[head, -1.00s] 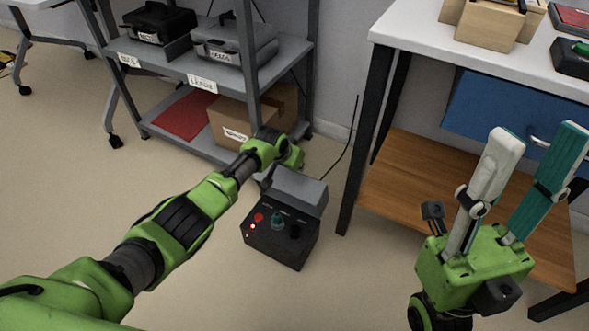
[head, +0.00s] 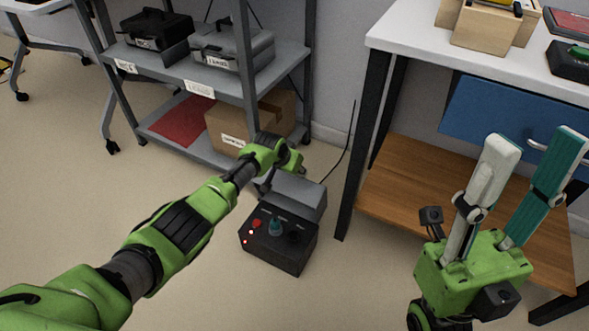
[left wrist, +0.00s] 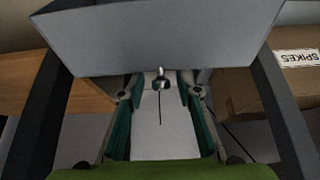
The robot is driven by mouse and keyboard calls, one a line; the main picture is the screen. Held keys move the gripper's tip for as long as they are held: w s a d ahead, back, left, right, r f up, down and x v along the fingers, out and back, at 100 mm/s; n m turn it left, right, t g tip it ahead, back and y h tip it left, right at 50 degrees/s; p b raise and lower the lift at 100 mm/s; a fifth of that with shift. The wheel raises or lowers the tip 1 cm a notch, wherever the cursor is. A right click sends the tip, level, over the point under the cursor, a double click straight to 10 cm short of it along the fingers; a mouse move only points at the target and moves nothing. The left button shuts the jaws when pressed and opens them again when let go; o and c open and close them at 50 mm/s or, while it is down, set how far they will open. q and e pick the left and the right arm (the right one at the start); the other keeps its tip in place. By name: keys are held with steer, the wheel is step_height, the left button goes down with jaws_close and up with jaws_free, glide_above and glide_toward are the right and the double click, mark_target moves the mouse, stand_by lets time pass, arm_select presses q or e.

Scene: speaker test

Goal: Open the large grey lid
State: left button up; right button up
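The large grey lid (head: 296,192) sits on the rear of a black control box (head: 280,243) on the floor; whether it is fully down I cannot tell. A broad grey surface (left wrist: 165,35), apparently this lid, fills the top of the left wrist view, with a small dark metal piece at its edge. My left gripper shows in the left wrist view (left wrist: 160,88) with its teal-lined fingers apart and nothing held. In the head view its fingers are hidden behind the arm's end, just behind the lid. My right gripper (head: 536,145) is open and empty at the right.
A metal shelf (head: 180,72) with cases and a cardboard box (head: 228,125) stands behind on the left. A white table (head: 400,42) with a dark leg and wooden lower board (head: 400,180) stands on the right. A thin cable runs up the wall. Floor before the box is clear.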

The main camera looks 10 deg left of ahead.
arm_select(q)
steer(key=v, duration=1.2)
stand_by(0.3)
